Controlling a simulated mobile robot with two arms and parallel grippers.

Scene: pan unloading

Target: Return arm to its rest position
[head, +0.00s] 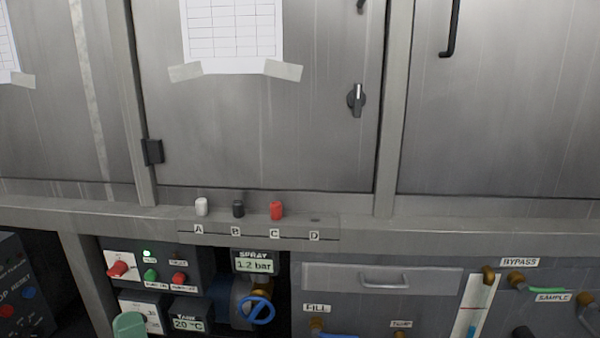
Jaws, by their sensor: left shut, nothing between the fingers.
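Only a small part of what appears to be my left gripper (129,325) shows, a rounded grey-green piece at the bottom edge, left of the middle. It is in front of the lower control boxes, shut, with nothing seen in it. The rest of the gripper and its arm are cut off by the frame. My right gripper is not in view.
Metal cabinet doors (310,130) fill the upper part. A ledge holds a white cap (201,206), a black cap (238,208) and a red cap (276,210) at A, B and C; D is empty. Below are control boxes, a blue handwheel (257,311) and a drawer (340,279).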

